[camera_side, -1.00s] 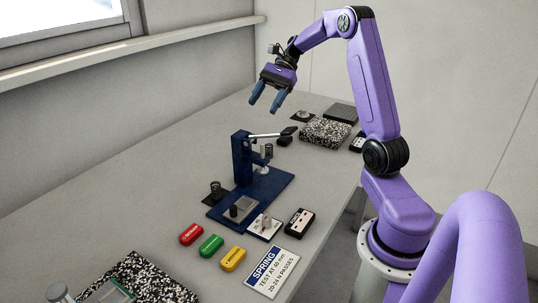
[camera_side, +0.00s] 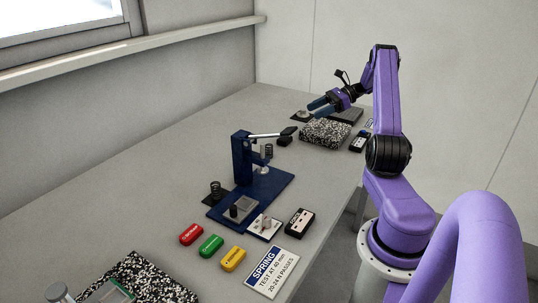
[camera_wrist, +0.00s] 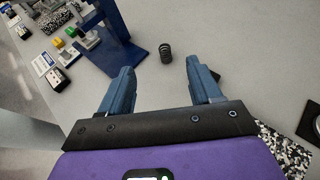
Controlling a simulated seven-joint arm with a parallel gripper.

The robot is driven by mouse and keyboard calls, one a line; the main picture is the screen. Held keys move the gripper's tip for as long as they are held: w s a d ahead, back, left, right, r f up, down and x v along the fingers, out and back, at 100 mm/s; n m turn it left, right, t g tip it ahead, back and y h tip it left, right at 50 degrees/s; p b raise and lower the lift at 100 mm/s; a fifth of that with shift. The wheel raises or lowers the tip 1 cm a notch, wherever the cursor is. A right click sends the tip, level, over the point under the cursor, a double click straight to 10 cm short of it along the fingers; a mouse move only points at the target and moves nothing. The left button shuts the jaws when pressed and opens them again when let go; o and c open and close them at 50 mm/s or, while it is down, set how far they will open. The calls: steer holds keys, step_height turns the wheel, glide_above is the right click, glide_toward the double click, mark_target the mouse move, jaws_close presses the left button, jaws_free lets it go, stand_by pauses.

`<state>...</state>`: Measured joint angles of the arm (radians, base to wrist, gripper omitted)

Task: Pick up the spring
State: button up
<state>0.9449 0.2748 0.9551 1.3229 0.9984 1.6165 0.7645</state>
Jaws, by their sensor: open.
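A dark coil spring (camera_wrist: 165,52) stands on the grey table in the wrist view, beyond and between my fingertips. In the side view a dark spring (camera_side: 268,152) shows just behind the blue press (camera_side: 242,160); I take it to be the same one. Another dark spring (camera_side: 215,189) stands on a black pad left of the press. My gripper (camera_side: 313,107) is open and empty near the far end of the table, its fingers pointing left. The wrist view shows both blue fingers spread apart (camera_wrist: 160,66), with nothing between them.
The blue press stands close to the spring, at the left in the wrist view (camera_wrist: 113,40). A speckled block (camera_side: 326,133) lies below my gripper. Red (camera_side: 191,234), green (camera_side: 211,245) and yellow (camera_side: 233,258) pieces and a SPRING sign (camera_side: 272,272) are nearer the camera.

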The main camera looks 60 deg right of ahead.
step_height(320, 180, down, 8)
steer(key=shift+w+a+f, duration=0.1)
steer(key=shift+a+f, duration=0.05)
steer(key=shift+f, duration=0.1)
glide_toward(271, 150)
steer(key=x, duration=0.3)
steer(key=shift+a+f, duration=0.1)
steer(key=shift+f, duration=0.1)
steer(key=shift+x, duration=3.05)
steer(key=shift+r, duration=0.2)
steer(key=c, duration=1.1)
steer(key=shift+c, duration=0.2)
